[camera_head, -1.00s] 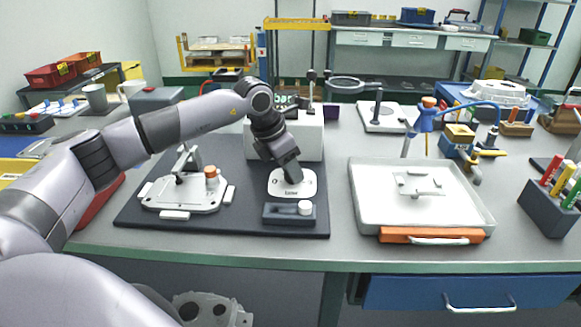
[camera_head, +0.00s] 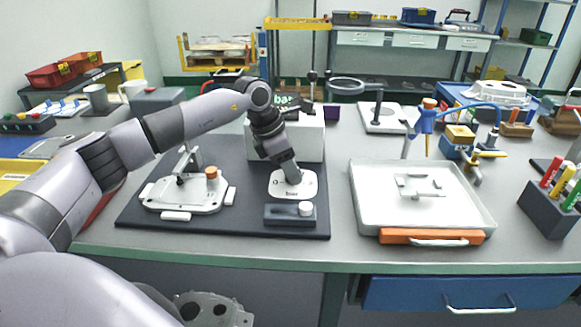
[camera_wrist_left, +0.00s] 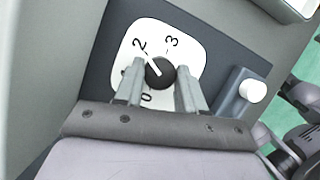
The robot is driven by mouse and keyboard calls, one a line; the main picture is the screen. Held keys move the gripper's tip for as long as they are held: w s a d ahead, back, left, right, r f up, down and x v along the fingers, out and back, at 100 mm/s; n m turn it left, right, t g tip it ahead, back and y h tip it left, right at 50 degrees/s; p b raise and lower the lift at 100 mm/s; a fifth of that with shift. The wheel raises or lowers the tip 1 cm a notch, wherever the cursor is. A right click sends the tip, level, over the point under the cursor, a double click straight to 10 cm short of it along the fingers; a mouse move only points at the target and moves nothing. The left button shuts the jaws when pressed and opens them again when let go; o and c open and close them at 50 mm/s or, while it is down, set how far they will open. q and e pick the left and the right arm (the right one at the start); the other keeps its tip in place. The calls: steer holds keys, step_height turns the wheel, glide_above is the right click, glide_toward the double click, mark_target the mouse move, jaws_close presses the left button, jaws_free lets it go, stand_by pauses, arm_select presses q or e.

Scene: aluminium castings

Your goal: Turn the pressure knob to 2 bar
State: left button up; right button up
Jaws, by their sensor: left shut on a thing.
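The black pressure knob (camera_wrist_left: 161,73) sits on a white dial plate (camera_wrist_left: 187,43), which also shows in the head view (camera_head: 309,187). My left gripper (camera_wrist_left: 160,84) is shut on the knob, with one finger on each side of it. In the head view the left gripper (camera_head: 291,178) reaches down onto the plate and hides the knob. In the left wrist view the white pointer line on the knob points to the upper left, roughly at the 2. The 3 and the 0 also show; the 1 is hidden by a finger. My right gripper is not in view.
A dark block with a white button (camera_head: 305,209) lies just in front of the dial. A grey fixture plate (camera_head: 160,194) is to the left on the same dark mat (camera_head: 240,222). A white box (camera_head: 310,140) with a display stands behind. A white tray (camera_head: 365,200) is to the right.

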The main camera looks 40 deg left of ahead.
arm_select(q)
steer(key=o, duration=1)
steer(key=v, duration=0.7)
steer(key=shift+r, duration=0.1)
